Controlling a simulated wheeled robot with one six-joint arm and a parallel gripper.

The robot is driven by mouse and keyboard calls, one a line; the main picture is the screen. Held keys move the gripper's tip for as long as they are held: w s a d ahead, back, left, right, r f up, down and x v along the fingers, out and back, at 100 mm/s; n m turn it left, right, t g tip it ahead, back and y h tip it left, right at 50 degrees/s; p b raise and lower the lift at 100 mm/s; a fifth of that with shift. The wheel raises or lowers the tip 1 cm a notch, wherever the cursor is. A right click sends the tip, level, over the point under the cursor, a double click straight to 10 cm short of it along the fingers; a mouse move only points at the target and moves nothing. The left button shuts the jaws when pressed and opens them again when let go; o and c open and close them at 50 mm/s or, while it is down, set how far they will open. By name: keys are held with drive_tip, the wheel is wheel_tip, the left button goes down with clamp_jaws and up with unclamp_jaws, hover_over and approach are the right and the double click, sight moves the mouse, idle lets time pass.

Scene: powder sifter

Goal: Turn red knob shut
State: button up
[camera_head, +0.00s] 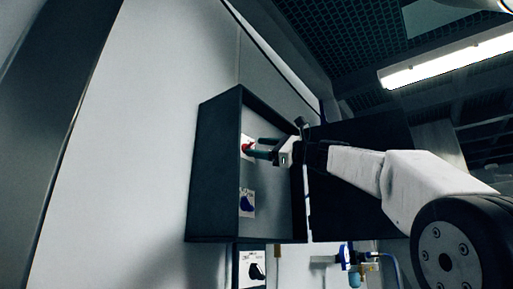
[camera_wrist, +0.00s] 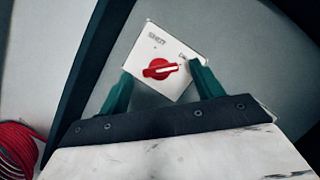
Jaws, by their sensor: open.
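The red knob (camera_wrist: 160,69) sits on a white label plate (camera_wrist: 151,45) in the wrist view, with a white pointer line aimed toward the plate's right side. The plate reads "SHUT" at its upper left; a second word at the right is partly hidden by a finger. In the head view the red knob (camera_head: 247,147) is on the back panel of a dark open box. My gripper (camera_wrist: 160,85) is open, with its green fingers on either side of the knob and apart from each other. It also shows in the head view (camera_head: 258,148), reaching into the box. I cannot tell whether the fingers touch the knob.
The dark box (camera_head: 213,170) has side walls around the panel. A dark door (camera_head: 355,195) stands open at the right. Red coiled hose (camera_wrist: 17,150) shows at lower left.

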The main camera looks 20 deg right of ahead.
drive_tip(key=shift+x, duration=0.8)
drive_tip(key=c, duration=1)
